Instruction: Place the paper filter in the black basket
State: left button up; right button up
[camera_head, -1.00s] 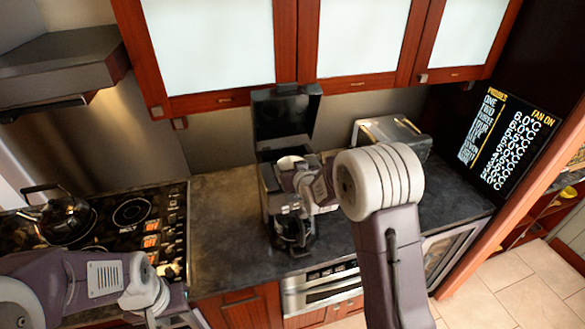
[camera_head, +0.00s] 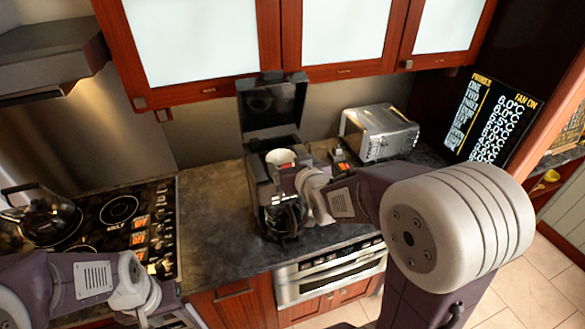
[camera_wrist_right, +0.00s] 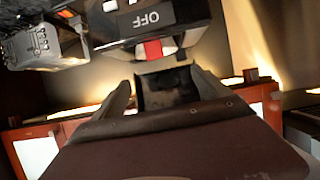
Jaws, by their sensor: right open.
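The white paper filter (camera_head: 280,157) sits upright at the top of the black coffee maker (camera_head: 258,182), whose lid (camera_head: 272,108) stands open. The black basket under it cannot be told apart from the machine's dark body. My right gripper is beside the coffee maker's right side, its fingers hidden in the head view. In the right wrist view my right gripper (camera_wrist_right: 160,80) is open, with nothing clearly held between its fingers. A white and red shape (camera_wrist_right: 154,48) lies just beyond them. My left arm is at the lower left; its gripper is mostly cut off.
A glass carafe (camera_head: 282,218) is in the coffee maker's lower part. A toaster (camera_head: 380,132) stands to the right. A stove with a kettle (camera_head: 42,208) is at left. The counter (camera_head: 212,210) between stove and coffee maker is clear. Cabinets (camera_head: 190,45) hang above.

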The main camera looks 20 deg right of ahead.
jog(key=s+f+g, duration=1.2)
jog(key=s+f, duration=0.5)
jog(key=s, duration=0.5)
notch_tip(320, 180, down, 10)
jog(key=b, duration=0.9)
jog(key=shift+w+b, duration=0.25)
jog(key=shift+b, duration=0.1)
jog(key=shift+s+r, duration=0.1)
